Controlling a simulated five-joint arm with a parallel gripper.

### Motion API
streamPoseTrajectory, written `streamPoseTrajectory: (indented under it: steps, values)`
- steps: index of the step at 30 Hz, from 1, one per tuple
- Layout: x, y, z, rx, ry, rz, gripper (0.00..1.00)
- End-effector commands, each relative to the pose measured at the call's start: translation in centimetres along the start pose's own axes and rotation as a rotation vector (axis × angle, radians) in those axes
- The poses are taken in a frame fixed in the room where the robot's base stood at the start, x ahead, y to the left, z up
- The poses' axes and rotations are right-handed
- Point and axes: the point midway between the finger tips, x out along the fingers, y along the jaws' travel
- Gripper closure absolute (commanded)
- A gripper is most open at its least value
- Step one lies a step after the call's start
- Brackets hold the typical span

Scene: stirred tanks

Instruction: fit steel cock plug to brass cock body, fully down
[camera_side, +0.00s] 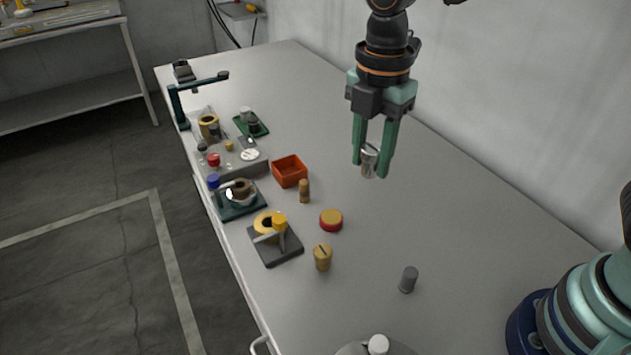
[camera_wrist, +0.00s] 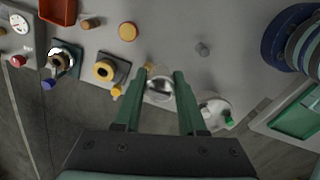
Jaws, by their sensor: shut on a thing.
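My gripper (camera_side: 371,172) is shut on the steel cock plug (camera_side: 369,162), a silvery tapered cylinder held roughly upright, high above the table. The plug also shows between the green fingers in the wrist view (camera_wrist: 159,86). A yellow brass ring-shaped body (camera_side: 264,221) on a dark grey plate (camera_side: 276,256), with a yellow part and a pale lever beside it, looks like the brass cock body. It shows left of my fingers in the wrist view (camera_wrist: 103,71). My gripper is well apart from it.
Brass plugs (camera_side: 322,257) (camera_side: 304,190), a red-and-yellow cap (camera_side: 331,219), a grey cylinder (camera_side: 408,280) and an orange tray (camera_side: 290,171) stand nearby. A dark stand (camera_side: 180,107) rises at the far left.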

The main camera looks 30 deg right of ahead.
Motion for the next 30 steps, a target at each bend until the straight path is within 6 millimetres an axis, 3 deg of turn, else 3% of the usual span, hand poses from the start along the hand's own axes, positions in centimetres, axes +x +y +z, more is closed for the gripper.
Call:
streamPoseTrajectory:
  steps: [8,15,21,30]
  values:
    - [0.5,3.9,-1.7,0.010,-0.001,-0.004,1.00]
    - [3.0,9.3,-4.6,0.030,-0.001,-0.003,1.00]
    - [5.7,12.7,-6.8,0.046,0.000,-0.001,1.00]
    - [7.9,14.7,-8.5,0.059,0.000,0.001,1.00]
